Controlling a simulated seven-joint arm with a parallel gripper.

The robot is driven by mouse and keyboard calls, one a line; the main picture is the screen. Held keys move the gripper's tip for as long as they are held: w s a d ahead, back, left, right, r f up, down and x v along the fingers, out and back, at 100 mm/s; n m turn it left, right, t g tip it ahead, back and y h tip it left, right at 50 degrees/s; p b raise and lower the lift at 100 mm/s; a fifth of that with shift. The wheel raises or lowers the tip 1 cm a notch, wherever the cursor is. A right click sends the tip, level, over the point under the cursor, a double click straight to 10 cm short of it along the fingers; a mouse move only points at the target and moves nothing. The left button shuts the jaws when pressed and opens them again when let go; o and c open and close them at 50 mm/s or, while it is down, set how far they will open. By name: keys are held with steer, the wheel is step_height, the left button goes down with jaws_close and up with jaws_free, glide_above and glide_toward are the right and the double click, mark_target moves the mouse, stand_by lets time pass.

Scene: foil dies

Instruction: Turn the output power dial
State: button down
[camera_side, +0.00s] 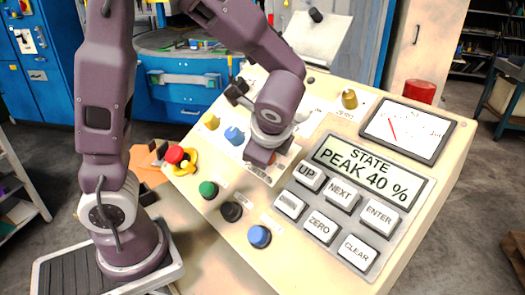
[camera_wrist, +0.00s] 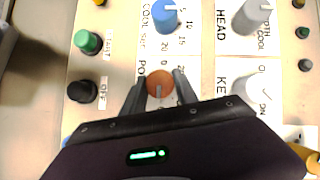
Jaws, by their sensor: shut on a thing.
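The output power dial (camera_wrist: 161,83) is an orange-brown round knob with a pale pointer mark, in the middle of the wrist view. The label beside it starts with "PO"; the rest is hidden by my gripper. My gripper (camera_wrist: 159,91) has one finger on each side of the dial and is shut on it. In the side view my gripper (camera_side: 262,160) reaches down to the sloped panel and hides most of the dial. The display (camera_side: 368,168) reads "STATE PEAK 40 %".
A blue dial (camera_wrist: 165,15) marked "COOL" sits just beyond. Green (camera_wrist: 88,42) and black (camera_wrist: 83,91) buttons lie to the left, grey knobs to the right. In the side view are a red emergency button (camera_side: 175,154), a keypad (camera_side: 328,215) and a needle meter (camera_side: 408,129).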

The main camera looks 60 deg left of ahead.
steer(key=c, duration=0.9)
jaws_free()
steer(key=shift+c, duration=0.2)
